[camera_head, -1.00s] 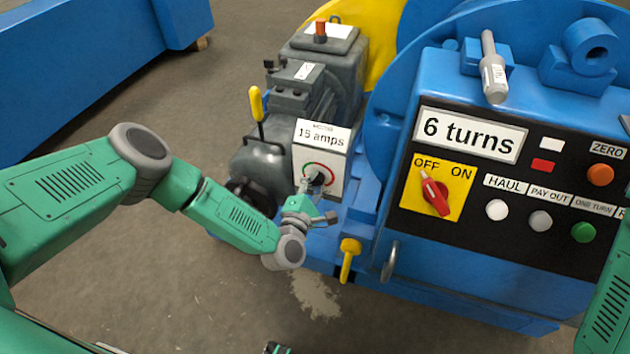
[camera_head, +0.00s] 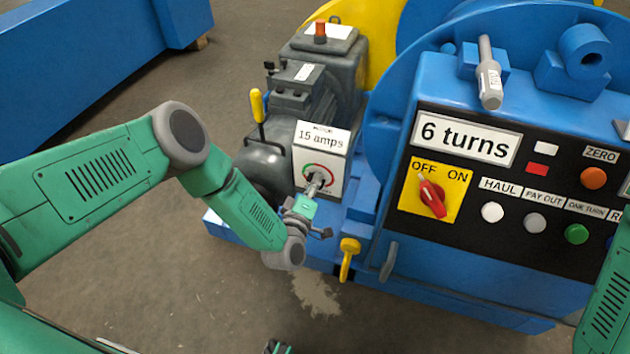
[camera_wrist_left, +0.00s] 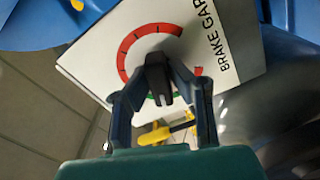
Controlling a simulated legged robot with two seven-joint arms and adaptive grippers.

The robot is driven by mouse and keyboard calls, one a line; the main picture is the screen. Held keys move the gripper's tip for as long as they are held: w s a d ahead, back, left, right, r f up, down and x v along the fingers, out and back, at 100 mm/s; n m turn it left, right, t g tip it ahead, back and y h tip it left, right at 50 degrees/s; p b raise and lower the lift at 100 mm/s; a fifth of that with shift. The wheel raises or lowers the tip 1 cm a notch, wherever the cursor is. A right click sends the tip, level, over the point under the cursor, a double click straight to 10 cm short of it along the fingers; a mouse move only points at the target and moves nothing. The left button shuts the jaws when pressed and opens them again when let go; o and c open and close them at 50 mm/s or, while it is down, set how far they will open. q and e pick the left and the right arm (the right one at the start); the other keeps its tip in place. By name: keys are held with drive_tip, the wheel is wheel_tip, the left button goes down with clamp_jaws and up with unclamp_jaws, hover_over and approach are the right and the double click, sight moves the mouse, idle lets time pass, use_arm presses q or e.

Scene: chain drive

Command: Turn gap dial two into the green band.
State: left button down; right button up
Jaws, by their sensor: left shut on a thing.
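A round dial (camera_head: 321,170) with a red arc sits on the white plate below the "15 amps" readout. In the left wrist view its plate (camera_wrist_left: 100,45) carries "BRAKE GAP" lettering; any number after it is out of sight. The dial's dark knob (camera_wrist_left: 157,72) sits between the fingers of my left gripper (camera_head: 316,186), which is shut on it. In the left wrist view the gripper (camera_wrist_left: 158,92) partly covers the dial face. A bit of green (camera_wrist_left: 151,99) shows behind the knob, but I cannot tell where the pointer stands.
The blue control panel (camera_head: 480,255) with a red OFF/ON switch (camera_head: 432,198) and several buttons stands to the right. A blue beam (camera_head: 80,70) lies at back left; open floor lies between.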

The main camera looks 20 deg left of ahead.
use_arm(q)
drive_tip(key=shift+s+d+f+m, duration=0.1)
drive_tip(key=shift+s+f+m, duration=0.2)
drive_tip(key=shift+m, duration=0.6)
drive_tip(key=shift+f, duration=0.1)
drive_tip(key=c, duration=1.5)
unclamp_jaws()
drive_tip(key=shift+w, duration=0.15)
drive_tip(key=shift+r, duration=0.2)
drive_tip(key=s, duration=1.2)
drive_tip(key=shift+a+f, duration=0.1)
drive_tip(key=shift+a, duration=0.15)
